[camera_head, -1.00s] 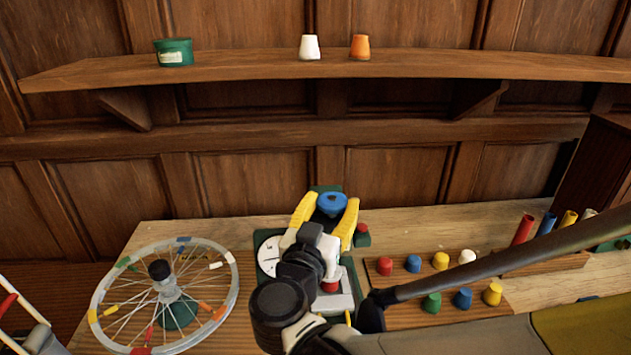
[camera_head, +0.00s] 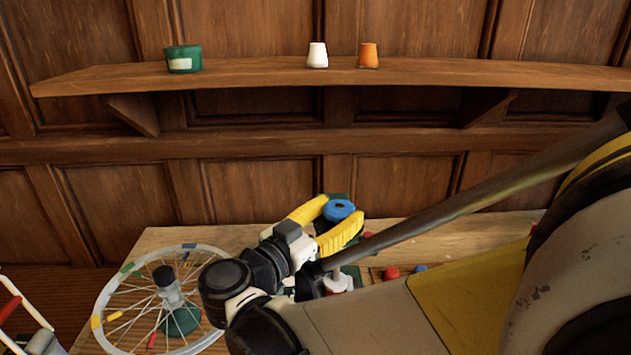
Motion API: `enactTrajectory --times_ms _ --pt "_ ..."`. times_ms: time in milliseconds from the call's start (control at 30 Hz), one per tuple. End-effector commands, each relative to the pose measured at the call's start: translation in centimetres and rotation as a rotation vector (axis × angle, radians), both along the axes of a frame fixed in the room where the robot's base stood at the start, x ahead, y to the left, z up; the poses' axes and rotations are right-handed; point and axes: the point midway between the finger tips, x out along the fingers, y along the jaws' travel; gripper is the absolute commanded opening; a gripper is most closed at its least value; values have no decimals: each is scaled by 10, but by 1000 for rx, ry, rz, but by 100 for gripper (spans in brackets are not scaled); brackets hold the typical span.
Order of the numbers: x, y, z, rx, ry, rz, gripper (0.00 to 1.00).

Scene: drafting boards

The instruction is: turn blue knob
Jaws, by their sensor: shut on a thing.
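The blue knob (camera_head: 340,209) is a round blue cap on a dark green device (camera_head: 337,197) that stands on the workbench, in the middle of the head view. My gripper (camera_head: 340,222) has yellow fingers and comes in from the lower left. One finger lies on the knob's left and far side, the other on its near right side, and they are shut on it. Most of the device is hidden behind my gripper and arm.
A spoked wheel (camera_head: 212,256) stands on the bench at left. A red peg (camera_head: 391,273) and a blue peg (camera_head: 420,268) show past my arm, which hides the bench's right side. A wall shelf (camera_head: 270,79) holds a green tin (camera_head: 183,59), a white cup (camera_head: 317,55) and an orange cup (camera_head: 368,55).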

Motion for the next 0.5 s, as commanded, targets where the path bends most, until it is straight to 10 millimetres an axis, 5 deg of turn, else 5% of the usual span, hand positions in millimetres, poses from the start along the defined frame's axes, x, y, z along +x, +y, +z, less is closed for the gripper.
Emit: enactTrajectory --times_ms 167,200,233,500 --pt "1 0 2 -3 -2 1 24" --pt "1 0 2 -3 -2 1 66" --pt "1 0 2 -3 -2 1 75" --pt "0 0 1 -1 -1 1 77"
